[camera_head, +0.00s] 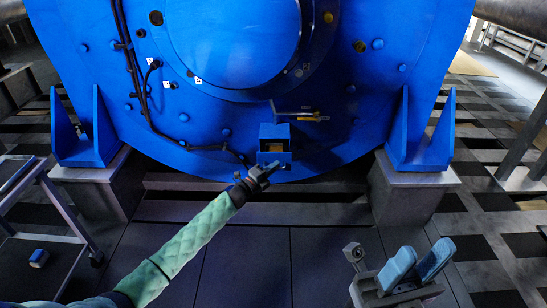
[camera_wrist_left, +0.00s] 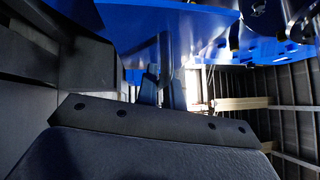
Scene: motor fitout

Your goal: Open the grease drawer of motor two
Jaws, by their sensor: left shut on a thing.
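My right gripper (camera_head: 414,266) seems to be the blue-padded part at the lower right, away from the motor.
A metal lever with a yellow end (camera_head: 308,117) sticks out just above the box. Black cables (camera_head: 140,85) run down the motor's left side. Grey plinths (camera_head: 416,190) hold the motor's feet. A cart (camera_head: 30,222) stands at the left.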

